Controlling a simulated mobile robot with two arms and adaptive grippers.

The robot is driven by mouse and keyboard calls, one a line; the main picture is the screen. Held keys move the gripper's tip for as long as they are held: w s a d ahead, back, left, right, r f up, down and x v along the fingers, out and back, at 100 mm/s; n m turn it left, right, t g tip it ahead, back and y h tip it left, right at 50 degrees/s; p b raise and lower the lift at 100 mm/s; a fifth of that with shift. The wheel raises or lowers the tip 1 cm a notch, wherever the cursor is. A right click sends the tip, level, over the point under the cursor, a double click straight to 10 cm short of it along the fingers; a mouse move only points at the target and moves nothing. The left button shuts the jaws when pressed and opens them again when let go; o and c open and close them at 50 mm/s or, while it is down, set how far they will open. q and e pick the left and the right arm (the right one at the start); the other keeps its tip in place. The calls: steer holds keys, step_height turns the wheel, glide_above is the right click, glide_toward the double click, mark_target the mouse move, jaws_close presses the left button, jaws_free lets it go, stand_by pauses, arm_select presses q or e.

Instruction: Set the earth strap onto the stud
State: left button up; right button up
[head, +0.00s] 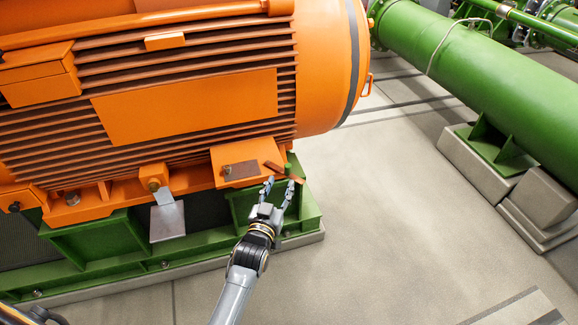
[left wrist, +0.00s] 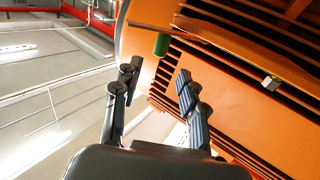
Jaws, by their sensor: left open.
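The earth strap (head: 272,166) appears to be the reddish-brown strip with a green sleeve (head: 290,160) at the right end of the orange motor foot. In the left wrist view the green sleeve (left wrist: 162,44) sits ahead of the fingers, with a brown strip by it. A small brass-coloured stud (head: 228,170) stands on the orange pad beside a brown plate (head: 241,170); a small metal fitting (left wrist: 270,83) in the left wrist view may be it. My left gripper (head: 279,182) is open and empty, just in front of the strap and apart from the sleeve. My right gripper is out of view.
The finned orange motor (head: 185,92) fills the upper left, on a green base frame (head: 100,243). A grey metal plate (head: 168,221) hangs from the motor's front. A green pipe (head: 470,70) runs at the right. The floor (head: 390,220) between is clear.

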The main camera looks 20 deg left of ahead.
mark_target(287, 169)
arm_select(q)
steer(key=w, duration=0.8)
steer(key=shift+w+a, duration=0.1)
steer(key=shift+w, duration=0.25)
jaws_close()
